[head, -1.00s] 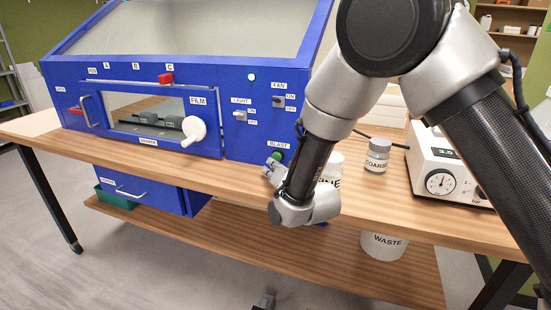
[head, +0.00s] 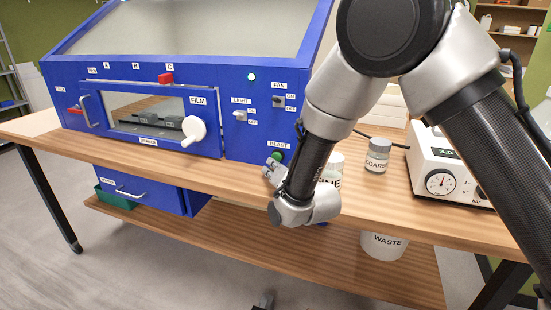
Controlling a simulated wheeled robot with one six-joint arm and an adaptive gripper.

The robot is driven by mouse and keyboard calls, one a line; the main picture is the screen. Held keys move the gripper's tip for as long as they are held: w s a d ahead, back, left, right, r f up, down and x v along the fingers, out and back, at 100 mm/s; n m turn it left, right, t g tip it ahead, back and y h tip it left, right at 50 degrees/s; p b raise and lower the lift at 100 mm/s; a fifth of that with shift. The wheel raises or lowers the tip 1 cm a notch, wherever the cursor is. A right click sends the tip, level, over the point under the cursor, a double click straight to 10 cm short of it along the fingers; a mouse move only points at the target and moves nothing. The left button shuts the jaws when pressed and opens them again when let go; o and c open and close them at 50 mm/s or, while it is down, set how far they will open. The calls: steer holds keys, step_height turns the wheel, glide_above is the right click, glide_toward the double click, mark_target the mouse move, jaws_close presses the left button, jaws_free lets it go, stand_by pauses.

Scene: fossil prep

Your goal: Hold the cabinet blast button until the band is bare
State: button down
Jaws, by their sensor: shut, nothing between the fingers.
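The blue cabinet (head: 240,150) stands on the wooden bench. Its green blast button (head: 277,156) sits on the front panel under the BLAST label. My gripper (head: 273,164) is shut and empty, with its tips at the button; I cannot tell whether they press it in. A window (head: 140,108) in the front shows grey blocks (head: 168,123) inside; I cannot make out the band or its surface. The red slider (head: 165,78) sits by letter C.
A FINE jar (head: 335,160) stands partly behind my arm, with a COARSE jar (head: 377,155) to its right. A white gauge box (head: 440,170) is further right. A WASTE bin (head: 384,246) sits below the bench. A white FILM knob (head: 194,132) juts out.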

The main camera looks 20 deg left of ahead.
steer(key=shift+w+d+r+t, duration=0.25)
steer(key=shift+w+r+t, duration=0.15)
steer(key=shift+w+r, duration=0.25)
steer(key=shift+s, duration=0.65)
steer(key=shift+s+f, duration=0.2)
steer(key=shift+s, duration=0.7)
steer(key=shift+s+f, duration=0.15)
steer(key=shift+s, duration=0.75)
steer(key=shift+s+a+f, duration=0.1)
steer(key=shift+s, duration=0.05)
